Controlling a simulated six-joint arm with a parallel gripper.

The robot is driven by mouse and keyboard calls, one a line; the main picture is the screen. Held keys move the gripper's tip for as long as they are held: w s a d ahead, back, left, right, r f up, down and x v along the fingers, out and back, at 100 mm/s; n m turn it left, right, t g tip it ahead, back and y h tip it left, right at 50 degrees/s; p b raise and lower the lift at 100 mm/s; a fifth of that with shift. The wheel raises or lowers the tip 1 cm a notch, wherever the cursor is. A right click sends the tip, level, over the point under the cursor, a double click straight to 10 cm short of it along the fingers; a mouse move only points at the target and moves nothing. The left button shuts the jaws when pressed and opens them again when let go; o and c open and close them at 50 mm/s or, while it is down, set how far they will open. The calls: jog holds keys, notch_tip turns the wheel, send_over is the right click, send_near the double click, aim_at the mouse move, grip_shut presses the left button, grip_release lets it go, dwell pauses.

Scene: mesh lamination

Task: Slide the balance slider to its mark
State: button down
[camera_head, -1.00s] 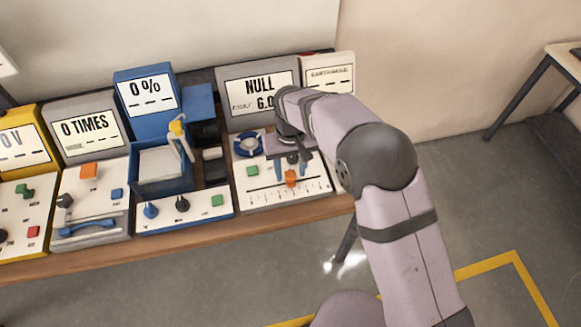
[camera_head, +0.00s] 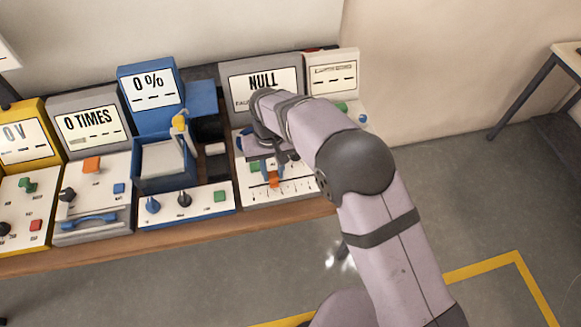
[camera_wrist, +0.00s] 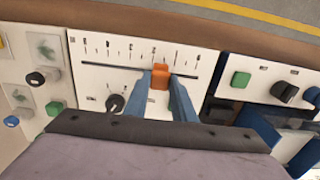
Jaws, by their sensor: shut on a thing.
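The balance slider has an orange knob (camera_head: 273,180), low on the white panel under the NULL display (camera_head: 262,81). In the wrist view the orange knob (camera_wrist: 160,76) sits on a dark horizontal slot, right of the slot's middle, beside a row of scale ticks. My gripper (camera_wrist: 161,84) has blue fingers on both sides of the knob and is shut on it. In the head view my gripper (camera_head: 271,167) reaches down from above. My arm hides the lower text of the display and part of the panel. I cannot make out which tick is the target mark.
A blue station (camera_head: 165,165) with a green button (camera_head: 220,196) stands left of the panel in the head view. The bench front edge is close below.

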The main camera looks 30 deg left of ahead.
jog(key=s+a, duration=0.4)
jog(key=a, duration=0.1)
jog(key=shift+s+r, duration=0.1)
jog(key=shift+s, duration=0.3)
jog(key=c, duration=1.5)
grip_release()
jog(key=shift+s, duration=0.1)
jog(key=shift+d, duration=0.1)
jog(key=shift+r+b, duration=1.4)
jog(key=shift+r, duration=2.25)
